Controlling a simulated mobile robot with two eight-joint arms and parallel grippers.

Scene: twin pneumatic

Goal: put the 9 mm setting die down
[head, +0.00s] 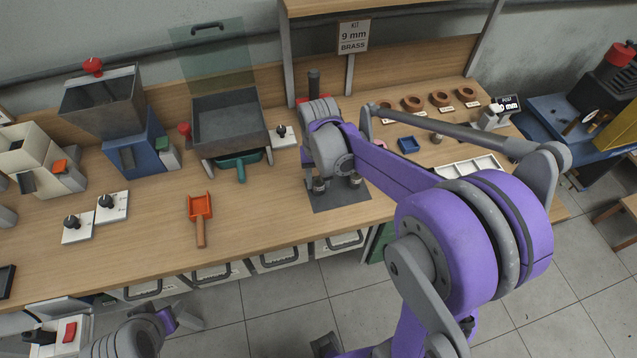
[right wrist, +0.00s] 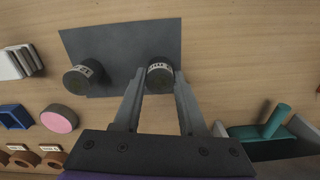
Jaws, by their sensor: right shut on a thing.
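My right gripper (right wrist: 160,80) is shut on a dark round die (right wrist: 160,76) with a pale label band, too small to read. The die is at the edge of a dark grey mat (right wrist: 118,42); whether it touches the mat I cannot tell. A second, similar die (right wrist: 82,75) stands apart from it on the mat. In the head view the mat (head: 342,197) lies on the bench under my right arm, with the held die (head: 319,185) left of the other die (head: 355,181).
A sign (head: 353,37) reads "Kit 9 mm brass". An orange scoop (head: 200,208) lies left of the mat, and a grey bin with a green scoop (head: 240,161) stands behind. A blue tray (head: 408,145) and a white tray (head: 475,168) are right. Bare bench lies between scoop and mat.

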